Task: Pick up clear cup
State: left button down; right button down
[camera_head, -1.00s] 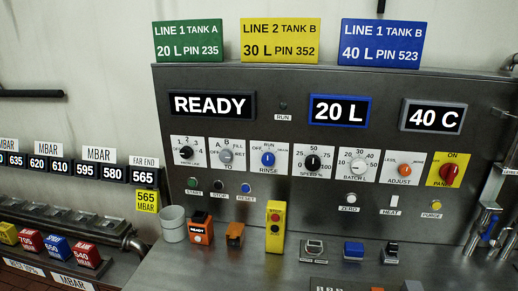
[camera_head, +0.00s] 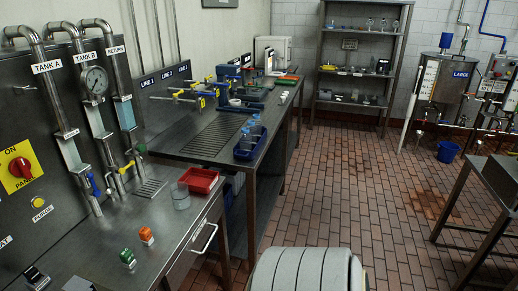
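A clear cup (camera_head: 181,196) stands upright on the near steel counter (camera_head: 150,225), close to the near left corner of a red tray (camera_head: 198,180). It looks empty, but it is too small to be sure. Neither of my grippers shows in the view.
An orange block (camera_head: 146,236) and a green block (camera_head: 127,258) sit on the counter in front of the cup. Pipes and valves rise behind it. A second bench (camera_head: 210,135) holds a blue tray (camera_head: 250,143). The brick floor (camera_head: 330,205) to the right is open.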

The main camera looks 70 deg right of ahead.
aim_at(179, 191)
jog(key=z, duration=1.7)
jog(key=i+l, duration=0.15)
jog(key=u, duration=0.05)
